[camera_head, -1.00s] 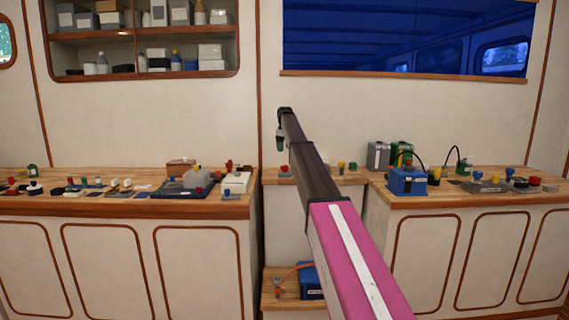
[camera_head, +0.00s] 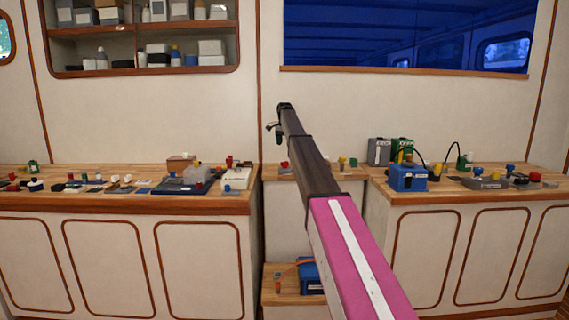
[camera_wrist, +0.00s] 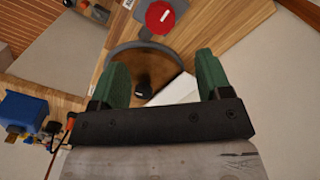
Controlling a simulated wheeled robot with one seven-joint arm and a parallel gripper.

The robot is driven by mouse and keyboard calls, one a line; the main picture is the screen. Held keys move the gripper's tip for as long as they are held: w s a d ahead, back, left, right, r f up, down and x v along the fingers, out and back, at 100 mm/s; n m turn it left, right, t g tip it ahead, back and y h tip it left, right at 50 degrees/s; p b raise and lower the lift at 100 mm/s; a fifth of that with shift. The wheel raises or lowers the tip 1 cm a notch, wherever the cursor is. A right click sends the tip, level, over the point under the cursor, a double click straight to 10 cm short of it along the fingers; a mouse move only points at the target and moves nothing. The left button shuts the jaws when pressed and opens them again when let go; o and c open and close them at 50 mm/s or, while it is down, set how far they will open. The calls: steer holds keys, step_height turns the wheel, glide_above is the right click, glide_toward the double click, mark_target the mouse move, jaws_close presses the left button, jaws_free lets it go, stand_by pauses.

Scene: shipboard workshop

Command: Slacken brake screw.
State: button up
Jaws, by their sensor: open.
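My gripper (camera_wrist: 160,75) is open in the wrist view, its two green fingers apart. A small black knob (camera_wrist: 142,86) shows between and beyond the fingers, nearer the left one, beside a dark grey curved band (camera_wrist: 125,52). I cannot tell whether this knob is the brake screw; no label is readable. A red round knob (camera_wrist: 160,17) on a grey base lies farther up. In the head view my gripper (camera_head: 272,127) is small at the arm's far end, above the middle counter (camera_head: 325,174). My arm hides part of that counter.
A blue box (camera_head: 308,275) with an orange cable sits on the low shelf; a blue device (camera_wrist: 22,112) shows at left in the wrist view. The left counter (camera_head: 100,200) and right counter (camera_head: 470,195) hold many small fittings. A wall stands behind.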

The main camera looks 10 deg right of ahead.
mark_target(284, 162)
steer(key=shift+m, duration=0.6)
step_height(284, 162, down, 11)
steer(key=shift+r, duration=0.1)
steer(key=shift+c, duration=0.3)
steer(key=c, duration=0.9)
